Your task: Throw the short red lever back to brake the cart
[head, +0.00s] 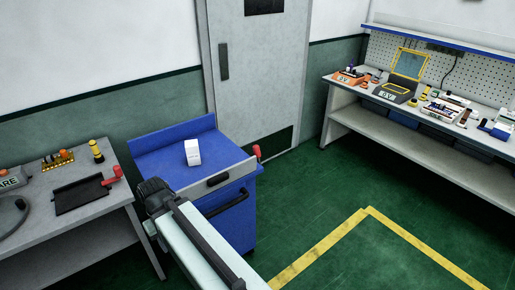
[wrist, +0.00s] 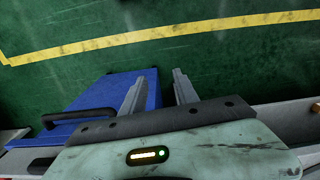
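The blue cart (head: 190,150) stands by the door, between the two benches. A short red lever (head: 257,152) sticks up at its right side. In the wrist view, part of the blue cart (wrist: 105,90) and a black handle (wrist: 75,117) show at the left; I see no red lever there. In the head view my arm crosses in front of the cart, and I cannot make out the fingers.
A white box (head: 192,152) stands on the cart. The left bench (head: 80,222) bears a black tray-like fixture with another red handle (head: 112,174). A workbench (head: 345,97) with tools stands at the right. A yellow line (head: 320,247) marks open green floor.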

